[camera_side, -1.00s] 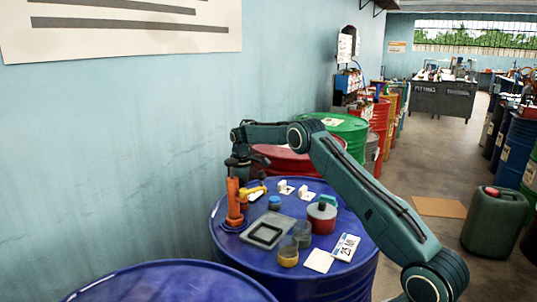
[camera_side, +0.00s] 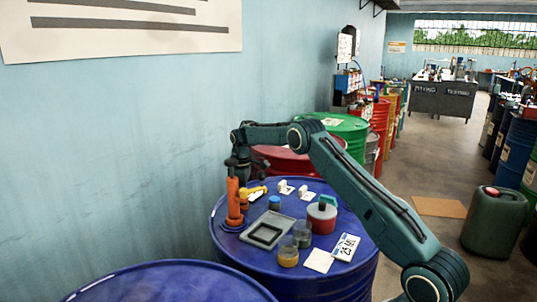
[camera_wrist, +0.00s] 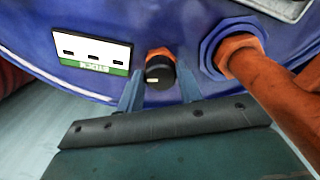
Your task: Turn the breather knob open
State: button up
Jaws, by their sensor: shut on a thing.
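The breather knob (camera_wrist: 160,72) is a dark round cap with a small pale mark, on an orange base at the edge of the blue drum, in the wrist view. My gripper (camera_wrist: 160,86) has one finger on each side of the knob and is shut on it. In the side view my gripper (camera_side: 240,168) hangs over the far left edge of the blue drum top (camera_side: 300,206), behind the orange pump (camera_side: 235,206). The knob is hidden there.
The orange fitting and pipe stand close to the right of the knob in the wrist view. A white label (camera_wrist: 92,50) lies to its left. A grey tray (camera_side: 268,231), glass jars, a red can (camera_side: 322,215) and a price card (camera_side: 345,247) stand on the drum. The wall is close behind.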

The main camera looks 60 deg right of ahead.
jog(key=shift+m, duration=1.7)
jog(key=o, duration=1)
jog(key=shift+r, duration=0.15)
notch_tip(320, 180, up, 14)
jog(key=shift+f, duration=0.25)
jog(key=shift+a+r, duration=0.1)
